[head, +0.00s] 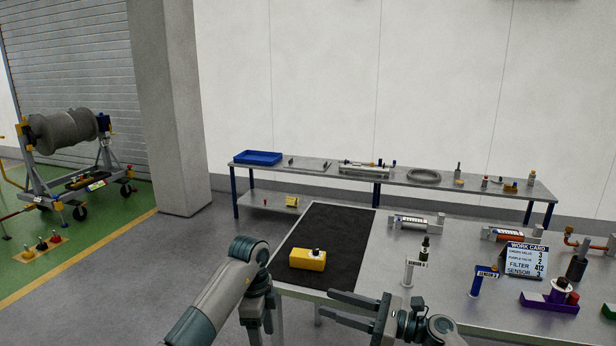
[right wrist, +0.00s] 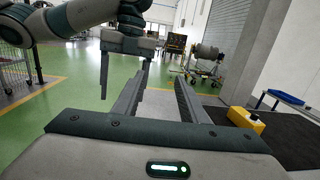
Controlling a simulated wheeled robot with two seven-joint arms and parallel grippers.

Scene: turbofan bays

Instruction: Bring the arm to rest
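My right gripper (head: 328,303) is at the near edge of the workbench in the head view, its two fingers pointing left. In the right wrist view its fingers (right wrist: 160,80) are apart with nothing between them. My left arm comes in from the lower left, and its left gripper (head: 262,325) hangs downward in front of the bench. In the right wrist view the left gripper (right wrist: 125,78) shows two spaced fingers and holds nothing that I can see. Both grippers are clear of the bench objects.
A yellow block (head: 307,260) with a dark knob sits on the black mat (head: 335,228) of the workbench. Sensor stands, a work card (head: 526,262) and a purple holder (head: 548,304) stand to the right. A back table with a blue tray (head: 258,157) is beyond.

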